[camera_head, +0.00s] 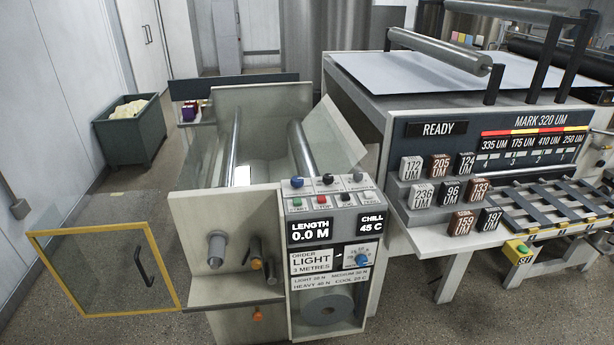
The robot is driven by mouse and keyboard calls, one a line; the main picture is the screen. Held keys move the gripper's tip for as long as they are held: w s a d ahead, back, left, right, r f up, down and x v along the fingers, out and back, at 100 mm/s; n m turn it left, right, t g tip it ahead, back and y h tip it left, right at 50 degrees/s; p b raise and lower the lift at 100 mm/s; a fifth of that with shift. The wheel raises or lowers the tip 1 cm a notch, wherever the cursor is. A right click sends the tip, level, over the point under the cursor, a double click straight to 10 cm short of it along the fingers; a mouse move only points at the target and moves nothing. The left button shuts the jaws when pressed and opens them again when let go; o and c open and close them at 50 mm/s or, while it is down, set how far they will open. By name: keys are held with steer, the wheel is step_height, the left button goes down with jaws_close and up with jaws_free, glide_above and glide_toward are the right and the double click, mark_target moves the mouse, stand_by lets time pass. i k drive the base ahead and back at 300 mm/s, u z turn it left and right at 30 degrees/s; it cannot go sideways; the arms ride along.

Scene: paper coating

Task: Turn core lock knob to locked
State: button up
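No knob carries a readable core lock label, so I cannot tell which one it is or how it is set. A control box has three knobs along its top: blue (297,182), black (328,179) and grey (359,174). Below them are small push buttons (323,202) in green, red, black and white. A blue dial (362,260) sits lower on the box front. On the grey machine panel (195,217) to the left are a grey spindle (216,250) and orange-tipped handles (257,264). Another orange knob (258,314) is lower. My gripper is not in view.
A yellow-framed clear guard door (105,270) stands open at the left. Several labelled blocks (422,197) stand on steps at the right. A dark green bin (130,135) is behind left.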

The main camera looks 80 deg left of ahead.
mark_target(297, 182)
steer(key=z, duration=0.9)
steer(key=k, duration=0.15)
steer(key=u, duration=4.4)
steer(key=i, duration=0.9)
steer(key=u, duration=0.2)
steer(key=k, duration=0.65)
steer(key=z, duration=0.25)
steer(key=i, duration=0.65)
steer(key=u, duration=0.1)
